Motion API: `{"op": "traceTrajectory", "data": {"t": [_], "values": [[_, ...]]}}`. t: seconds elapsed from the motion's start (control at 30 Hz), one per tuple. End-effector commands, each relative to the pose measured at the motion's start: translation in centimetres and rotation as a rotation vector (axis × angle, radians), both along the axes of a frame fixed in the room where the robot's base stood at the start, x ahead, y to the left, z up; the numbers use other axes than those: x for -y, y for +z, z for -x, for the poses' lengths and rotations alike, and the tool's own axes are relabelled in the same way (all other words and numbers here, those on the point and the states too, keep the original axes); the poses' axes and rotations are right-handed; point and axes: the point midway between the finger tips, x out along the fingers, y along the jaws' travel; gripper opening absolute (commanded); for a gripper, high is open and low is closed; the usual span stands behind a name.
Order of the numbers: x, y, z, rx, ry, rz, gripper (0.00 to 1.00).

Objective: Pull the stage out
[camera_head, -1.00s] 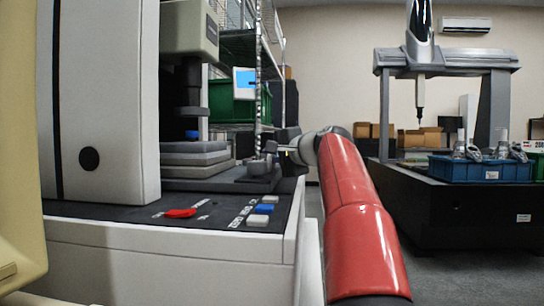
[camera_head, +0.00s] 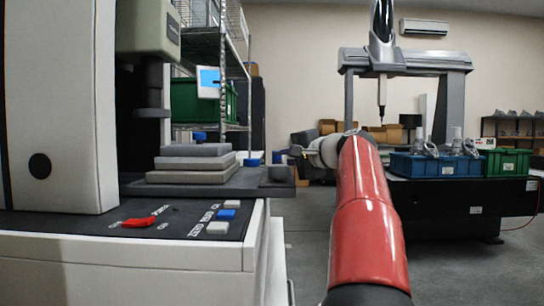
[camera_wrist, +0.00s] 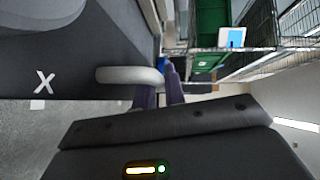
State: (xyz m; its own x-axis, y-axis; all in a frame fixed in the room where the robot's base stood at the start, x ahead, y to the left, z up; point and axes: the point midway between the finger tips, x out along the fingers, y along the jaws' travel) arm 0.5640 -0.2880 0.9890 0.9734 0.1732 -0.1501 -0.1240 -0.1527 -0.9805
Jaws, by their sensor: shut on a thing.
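The stage (camera_head: 215,185) is a dark flat slide carrying stacked grey plates (camera_head: 195,163) with a blue part on top. It sticks out to the right past the edge of the white machine console (camera_head: 130,275). In the wrist view, the stage's dark surface (camera_wrist: 85,50) is marked with a white X. My gripper (camera_head: 285,152) is at the stage's right end. In the wrist view, its fingers (camera_wrist: 160,88) are shut on a pale rounded handle (camera_wrist: 125,74), and they partly hide its end.
The machine's white column (camera_head: 60,110) stands at the left, and its dark head (camera_head: 150,85) hangs over the stage's left part. The console has a red switch (camera_head: 139,222) and several buttons. A wire rack with a green bin (camera_head: 190,102) is behind. Open floor (camera_head: 300,250) lies right of the console.

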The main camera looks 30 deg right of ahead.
Motion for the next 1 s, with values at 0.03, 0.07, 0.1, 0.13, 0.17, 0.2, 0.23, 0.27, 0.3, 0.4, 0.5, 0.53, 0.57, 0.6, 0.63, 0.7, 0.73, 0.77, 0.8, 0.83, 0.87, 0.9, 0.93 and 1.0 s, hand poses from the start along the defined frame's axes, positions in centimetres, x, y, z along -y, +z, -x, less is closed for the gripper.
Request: {"op": "traceTrajectory", "data": {"t": [0.03, 0.07, 0.1, 0.13, 0.17, 0.2, 0.23, 0.27, 0.3, 0.4, 0.5, 0.53, 0.57, 0.6, 0.63, 0.7, 0.73, 0.77, 0.8, 0.83, 0.87, 0.9, 0.93, 1.0], "values": [[-0.1, -0.1, -0.1, 0.000, 0.005, -0.002, 0.00], [-0.2, -0.1, -0.1, 0.000, 0.005, -0.002, 0.00], [-0.2, -0.1, -0.1, 0.000, 0.006, -0.002, 0.00], [-0.2, -0.1, -0.1, 0.000, 0.006, -0.002, 0.00], [-0.2, -0.1, -0.2, 0.000, 0.006, -0.002, 0.00], [-0.2, -0.1, -0.2, 0.000, 0.006, -0.002, 0.14], [-0.2, -0.1, -0.2, 0.000, 0.006, -0.002, 0.18], [-0.2, 0.0, -0.2, 0.000, 0.006, -0.002, 0.22], [-0.2, 0.0, -0.2, 0.000, 0.006, -0.002, 0.27], [-0.2, 0.0, -0.2, 0.000, 0.005, -0.002, 0.33], [-0.2, 0.0, -0.1, 0.000, 0.005, -0.002, 0.33], [-0.2, 0.0, -0.1, 0.000, 0.005, -0.001, 0.33], [-0.2, 0.0, -0.1, 0.000, 0.004, -0.001, 0.33], [-0.2, 0.0, -0.1, 0.000, 0.004, -0.001, 0.33], [-0.2, 0.0, 0.0, 0.000, 0.004, -0.001, 0.33], [-0.1, 0.1, 0.4, 0.001, 0.003, -0.001, 0.33], [0.0, 0.1, 0.7, 0.002, 0.002, -0.001, 0.33], [0.1, 0.2, 1.1, 0.002, 0.001, -0.001, 0.33], [0.2, 0.3, 1.7, 0.002, 0.000, 0.001, 0.33], [0.3, 0.4, 2.2, 0.002, 0.000, 0.001, 0.33], [0.4, 0.4, 2.8, 0.002, 0.000, 0.000, 0.33], [0.6, 0.6, 3.5, 0.001, -0.001, 0.000, 0.33], [0.6, 0.7, 4.0, 0.001, 0.000, 0.000, 0.33], [0.8, 0.8, 5.1, 0.002, 0.001, -0.001, 0.33]]}}
